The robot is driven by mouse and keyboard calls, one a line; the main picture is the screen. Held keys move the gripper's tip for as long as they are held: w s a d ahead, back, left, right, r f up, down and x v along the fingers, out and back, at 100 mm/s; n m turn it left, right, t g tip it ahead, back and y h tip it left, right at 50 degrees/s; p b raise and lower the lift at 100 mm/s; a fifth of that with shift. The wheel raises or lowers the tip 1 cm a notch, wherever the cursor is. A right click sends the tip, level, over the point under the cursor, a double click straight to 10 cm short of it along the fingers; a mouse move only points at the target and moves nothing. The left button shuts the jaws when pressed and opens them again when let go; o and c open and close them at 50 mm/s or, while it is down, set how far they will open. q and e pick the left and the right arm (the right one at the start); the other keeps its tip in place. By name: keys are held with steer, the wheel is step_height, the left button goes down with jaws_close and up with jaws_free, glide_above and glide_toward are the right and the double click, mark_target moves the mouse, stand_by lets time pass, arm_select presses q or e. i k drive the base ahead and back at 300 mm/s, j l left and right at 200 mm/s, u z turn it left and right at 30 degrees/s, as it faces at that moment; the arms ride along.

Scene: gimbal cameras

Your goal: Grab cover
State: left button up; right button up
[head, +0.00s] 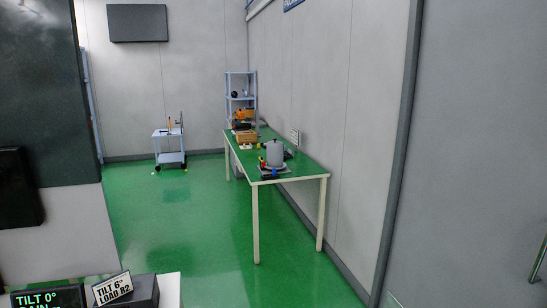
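A grey, rounded cylindrical object (275,154) with a small knob on top stands upright near the front end of a long green-topped table (309,171). It may be the cover, but it is too small and far to be certain. It rests on a dark and grey base (284,172) with small red, yellow and blue parts around its left and front sides. Neither of my grippers shows in the head view.
The table stands along the right wall. Brown boxes (246,137) sit at its far end, near a shelf rack (240,90). A small cart (169,147) stands further back. Green floor (180,225) left of the table is clear. A dark panel (40,100) blocks the left.

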mark_target(275, 148)
steer(key=i+l, duration=0.25)
steer(key=l, duration=0.2)
steer(key=i+l+z, duration=0.1)
steer(key=i+l, duration=0.2)
steer(key=i+l+z, duration=0.2)
steer(key=i, duration=0.5)
steer(key=i+l+z, duration=0.25)
steer(key=i, duration=0.5)
steer(key=i+j+z, duration=0.15)
steer(key=i+j, duration=0.3)
steer(key=i+j+z, duration=0.15)
steer(key=i+j, duration=0.35)
steer(key=i+j+z, duration=0.15)
steer(key=i+j, duration=0.25)
steer(key=j, duration=0.25)
steer(key=i+j+z, duration=0.1)
steer(key=j, duration=0.35)
steer(key=i+j+z, duration=0.1)
steer(key=j, duration=0.4)
steer(key=j+z, duration=0.1)
steer(key=j, duration=0.35)
